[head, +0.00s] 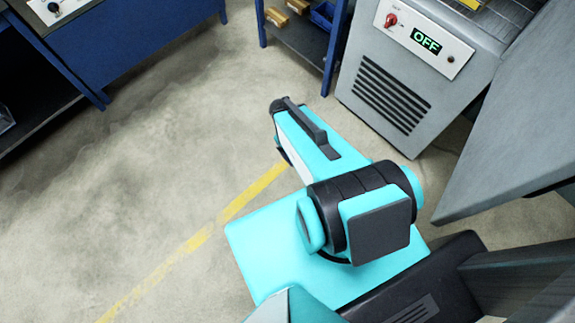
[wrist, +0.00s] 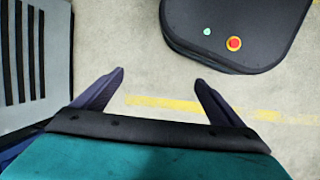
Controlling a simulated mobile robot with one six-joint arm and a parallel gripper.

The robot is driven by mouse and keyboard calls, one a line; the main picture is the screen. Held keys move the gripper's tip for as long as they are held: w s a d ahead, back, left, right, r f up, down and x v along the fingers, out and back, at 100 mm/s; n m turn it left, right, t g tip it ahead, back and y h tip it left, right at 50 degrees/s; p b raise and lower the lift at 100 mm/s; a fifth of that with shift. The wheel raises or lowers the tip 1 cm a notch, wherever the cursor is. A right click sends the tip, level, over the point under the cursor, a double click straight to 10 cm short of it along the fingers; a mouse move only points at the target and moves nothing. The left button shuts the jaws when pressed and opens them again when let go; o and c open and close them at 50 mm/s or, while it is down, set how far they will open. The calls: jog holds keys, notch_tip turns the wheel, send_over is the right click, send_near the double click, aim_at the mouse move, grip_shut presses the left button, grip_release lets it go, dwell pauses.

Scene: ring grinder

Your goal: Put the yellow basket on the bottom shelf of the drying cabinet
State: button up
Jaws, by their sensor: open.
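A grey cabinet (head: 385,75) with a vent grille and a panel reading OFF stands at the upper right in the head view; it looks like the drying cabinet. Wire shelving (head: 503,14) shows above its panel, cut off by the frame. A small yellow piece (head: 470,3) shows at the top edge beside the wire; I cannot tell if it is the yellow basket. My gripper (wrist: 160,78) is open and empty in the wrist view, over bare floor. Its fingers are hard to make out in the head view.
A large grey panel (head: 510,125) juts in at the right, close to my arm. A blue bench (head: 135,45) stands at the upper left. A blue rack (head: 300,38) with yellow-brown pieces and a blue bin (head: 322,14) stands left of the cabinet. Floor at left is clear.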

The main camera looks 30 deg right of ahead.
jog(key=s+a+f+m+g+y, duration=0.2)
jog(key=s+a, duration=0.8)
jog(key=a, duration=0.1)
jog(key=shift+m+g+y, duration=0.3)
jog(key=shift+m, duration=0.1)
jog(key=shift+f+b, duration=0.7)
jog(key=shift+b, duration=0.05)
